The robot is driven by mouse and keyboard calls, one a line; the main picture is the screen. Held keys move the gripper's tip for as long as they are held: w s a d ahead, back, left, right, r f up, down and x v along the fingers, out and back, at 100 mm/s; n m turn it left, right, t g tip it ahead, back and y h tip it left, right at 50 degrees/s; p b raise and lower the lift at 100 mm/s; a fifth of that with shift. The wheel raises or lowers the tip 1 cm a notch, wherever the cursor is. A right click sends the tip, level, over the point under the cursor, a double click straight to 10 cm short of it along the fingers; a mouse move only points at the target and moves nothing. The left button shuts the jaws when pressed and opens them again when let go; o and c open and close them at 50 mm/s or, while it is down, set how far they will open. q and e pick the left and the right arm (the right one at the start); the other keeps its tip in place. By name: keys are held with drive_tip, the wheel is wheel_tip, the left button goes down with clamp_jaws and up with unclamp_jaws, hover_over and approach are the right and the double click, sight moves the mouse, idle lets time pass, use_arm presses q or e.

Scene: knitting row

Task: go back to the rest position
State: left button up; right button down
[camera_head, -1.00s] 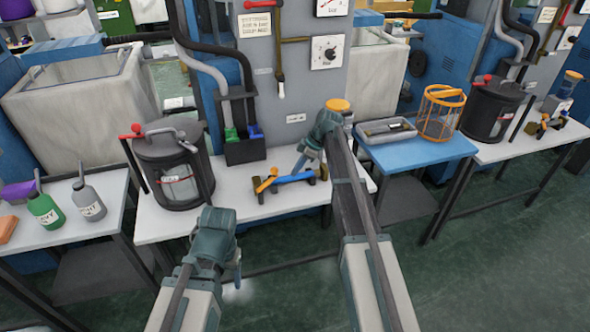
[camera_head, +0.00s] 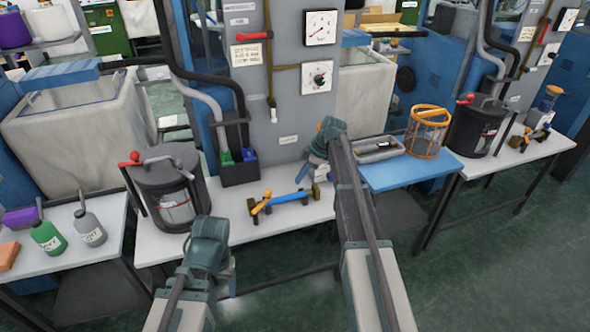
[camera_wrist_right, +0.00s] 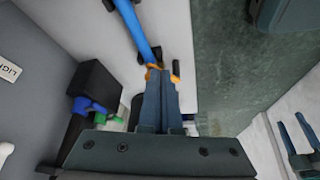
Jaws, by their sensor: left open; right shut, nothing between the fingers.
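My right gripper (camera_head: 318,160) is above the right end of the middle white table in the head view. In the right wrist view its two fingers (camera_wrist_right: 162,85) are together with nothing between them. A blue bar-shaped tool with an orange handle (camera_head: 282,201) lies on that table, left of and nearer than the right gripper. In the wrist view a blue bar (camera_wrist_right: 137,30) shows past the fingertips; contact cannot be told. My left gripper (camera_head: 210,258) is low, in front of the table's near edge, and holds nothing visible. Its fingertips are hard to make out.
A dark lidded pot (camera_head: 172,188) stands left on the middle table (camera_head: 255,222). A black holder with green and blue clips (camera_head: 238,168) is at the back. A grey tray (camera_head: 377,149) and orange basket (camera_head: 427,133) stand on the blue table (camera_head: 400,174). Floor in front is open.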

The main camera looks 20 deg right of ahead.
drive_tip(key=s+a+m+g+h+p, duration=0.2)
drive_tip(key=s+a+m+p, duration=0.15)
drive_tip(key=s+a, duration=1.1)
drive_tip(key=s+a+r+m+h, duration=0.1)
drive_tip(key=s+m, duration=0.1)
drive_tip(key=s, duration=0.4)
drive_tip(key=s+a+m+h, duration=0.2)
drive_tip(key=s, duration=0.4)
drive_tip(key=s+a+r+m+h+p, duration=0.1)
drive_tip(key=s+m, duration=0.2)
drive_tip(key=s, duration=0.3)
drive_tip(key=shift+a+r, duration=0.3)
drive_tip(key=shift+a, duration=0.1)
drive_tip(key=shift+s, duration=0.1)
